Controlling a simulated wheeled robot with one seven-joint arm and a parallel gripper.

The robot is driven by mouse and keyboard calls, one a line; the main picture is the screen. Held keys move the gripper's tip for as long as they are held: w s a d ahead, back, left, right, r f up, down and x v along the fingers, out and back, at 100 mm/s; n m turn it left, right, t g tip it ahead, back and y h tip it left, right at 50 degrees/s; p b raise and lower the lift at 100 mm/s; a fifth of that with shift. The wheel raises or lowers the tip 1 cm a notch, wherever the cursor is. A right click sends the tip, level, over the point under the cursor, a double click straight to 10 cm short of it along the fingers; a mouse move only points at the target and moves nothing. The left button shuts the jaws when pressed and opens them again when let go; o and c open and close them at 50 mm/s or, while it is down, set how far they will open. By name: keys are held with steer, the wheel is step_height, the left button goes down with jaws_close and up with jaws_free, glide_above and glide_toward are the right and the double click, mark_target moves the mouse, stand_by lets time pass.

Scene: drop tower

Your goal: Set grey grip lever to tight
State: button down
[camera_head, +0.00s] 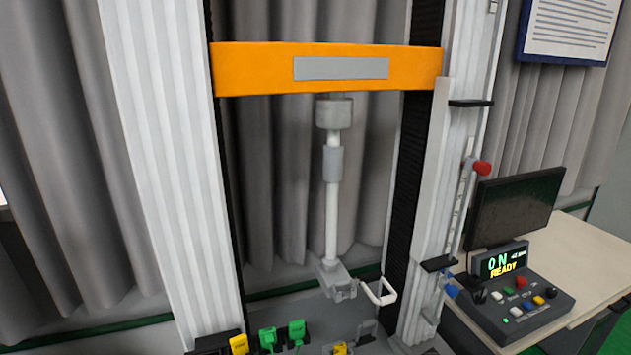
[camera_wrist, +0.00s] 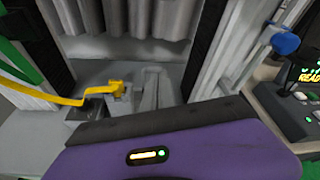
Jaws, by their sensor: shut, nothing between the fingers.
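A light grey upright piece (camera_wrist: 151,88), which looks like the grey grip lever, stands at the lower grip in the wrist view. A small grey part (camera_head: 367,328) shows at the bottom of the head view, and I cannot tell for sure that it is the same one. A yellow lever (camera_wrist: 50,94) reaches left from the lower grip beside it. The upper grip (camera_head: 337,281) hangs from the rod with a pale looped handle (camera_head: 380,292). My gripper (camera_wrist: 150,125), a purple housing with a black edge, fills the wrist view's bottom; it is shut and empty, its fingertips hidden.
An orange crosshead (camera_head: 425,68) spans the pale columns. Green clips (camera_head: 296,332) and a yellow one (camera_head: 239,345) stand at the base. Red (camera_head: 482,167) and blue (camera_head: 452,291) knobs sit along the right column. A control box (camera_head: 515,305) reading READY is on the side table.

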steer(key=s+d+f+n+h+b, duration=0.1)
steer(key=s+f+n, duration=0.25)
steer(key=s, duration=0.55)
steer(key=s+d+f+n+h+b, duration=0.15)
steer(key=s+n, duration=0.35)
steer(key=s, duration=0.5)
steer(key=s+d+f+n+h, duration=0.1)
steer(key=s+f+n, duration=0.3)
steer(key=s, duration=0.5)
steer(key=s+a+r+n+b, duration=0.1)
steer(key=s+a+r+n, duration=0.1)
steer(key=s+r+n, duration=0.6)
steer(key=s+a+r+n+b, duration=0.1)
steer(key=s+a+r+n, duration=0.2)
steer(key=s+r+n, duration=0.6)
steer(key=s, duration=0.6)
steer(key=shift+r+t+b, duration=0.25)
steer(key=shift+t+b, duration=0.05)
